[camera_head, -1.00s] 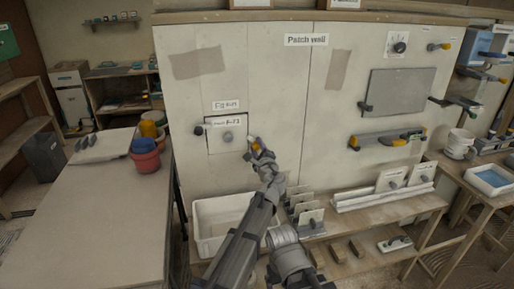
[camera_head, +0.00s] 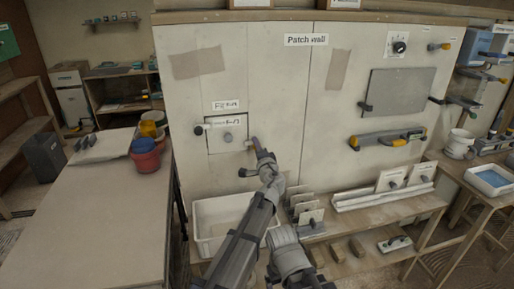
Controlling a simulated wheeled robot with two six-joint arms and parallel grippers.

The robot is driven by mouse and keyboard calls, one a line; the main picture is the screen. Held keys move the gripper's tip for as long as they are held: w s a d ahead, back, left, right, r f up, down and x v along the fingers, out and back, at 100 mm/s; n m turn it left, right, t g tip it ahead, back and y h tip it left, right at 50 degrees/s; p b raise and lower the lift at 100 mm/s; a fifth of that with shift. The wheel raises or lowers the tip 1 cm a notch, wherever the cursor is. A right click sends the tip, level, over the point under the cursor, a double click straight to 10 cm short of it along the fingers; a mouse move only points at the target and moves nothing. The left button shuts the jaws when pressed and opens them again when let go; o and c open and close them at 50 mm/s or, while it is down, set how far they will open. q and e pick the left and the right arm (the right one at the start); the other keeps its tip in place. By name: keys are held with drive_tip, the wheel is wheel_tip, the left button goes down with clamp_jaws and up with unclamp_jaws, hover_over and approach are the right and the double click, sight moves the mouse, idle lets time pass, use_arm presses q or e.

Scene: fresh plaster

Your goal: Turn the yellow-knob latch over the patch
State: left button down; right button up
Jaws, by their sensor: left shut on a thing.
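The patch (camera_head: 216,146) is a pale square panel in the wall with a grey round knob in its middle and a handwritten label along its top. The yellow-knob latch (camera_head: 253,140) is at the patch's right edge; only a little yellow shows, and a small pale piece reaches toward the edge. My left gripper (camera_head: 256,146) is shut on it and hides most of it, so its exact angle is unclear. A dark-tipped latch (camera_head: 199,129) sits at the patch's left edge.
A white tub (camera_head: 205,242) stands below the patch, with several plates (camera_head: 306,208) in a rack to its right. A trowel (camera_head: 386,138) and a grey board (camera_head: 401,92) are on the wall's right half.

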use_arm(q)
drive_tip(key=shift+n, duration=0.4)
drive_tip(key=c, duration=0.5)
unclamp_jaws()
drive_tip(key=shift+s, duration=0.15)
